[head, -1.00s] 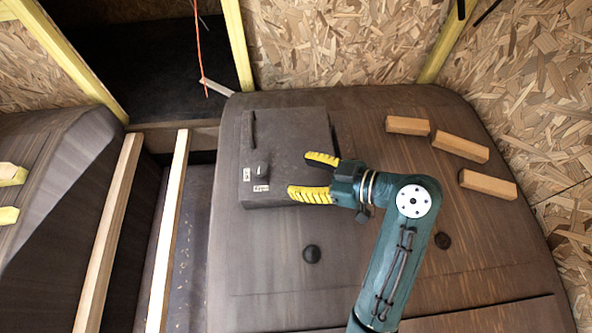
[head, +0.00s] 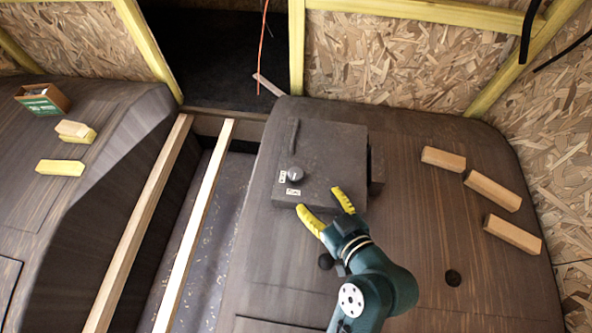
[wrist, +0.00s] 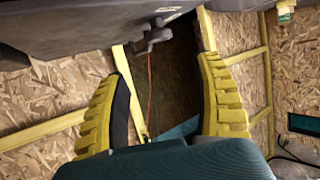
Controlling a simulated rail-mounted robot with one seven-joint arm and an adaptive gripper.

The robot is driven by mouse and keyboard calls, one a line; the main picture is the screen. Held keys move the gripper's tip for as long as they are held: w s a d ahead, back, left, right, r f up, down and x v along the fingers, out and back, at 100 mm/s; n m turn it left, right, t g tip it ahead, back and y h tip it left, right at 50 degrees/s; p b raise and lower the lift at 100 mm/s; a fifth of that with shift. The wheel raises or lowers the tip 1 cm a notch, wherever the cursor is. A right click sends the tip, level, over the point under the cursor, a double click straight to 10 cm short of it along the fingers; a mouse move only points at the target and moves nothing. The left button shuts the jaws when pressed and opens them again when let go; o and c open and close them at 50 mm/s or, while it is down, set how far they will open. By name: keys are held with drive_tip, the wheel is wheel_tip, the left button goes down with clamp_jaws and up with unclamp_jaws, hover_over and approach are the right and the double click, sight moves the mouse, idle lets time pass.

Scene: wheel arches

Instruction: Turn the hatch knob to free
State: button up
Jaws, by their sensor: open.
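The hatch (head: 335,150) is a dark grey raised panel on the brown wheel arch. Its round grey knob (head: 295,174) stands near the panel's lower left, with small white labels (head: 293,192) beside it. The knob (wrist: 152,38) also shows in the wrist view, beyond the fingers and above their middle, projecting from the dark panel. Which label the knob points to is too small to tell. My gripper (head: 319,199) is open and empty, its yellow fingers by the panel's lower edge, below and right of the knob and apart from it. Both fingers (wrist: 165,75) show in the wrist view.
A dark bar (head: 293,136) stands on the panel above the knob. Several wooden blocks (head: 493,190) lie to the right on the arch. Pale beams (head: 195,220) cross the gap at left. An orange cord (head: 261,50) hangs behind.

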sight(297, 174)
drive_tip(key=b+x, duration=0.2)
drive_tip(key=x, duration=1)
drive_tip(key=shift+w+a, duration=0.15)
drive_tip(key=shift+a, duration=0.05)
drive_tip(key=c, duration=1.1)
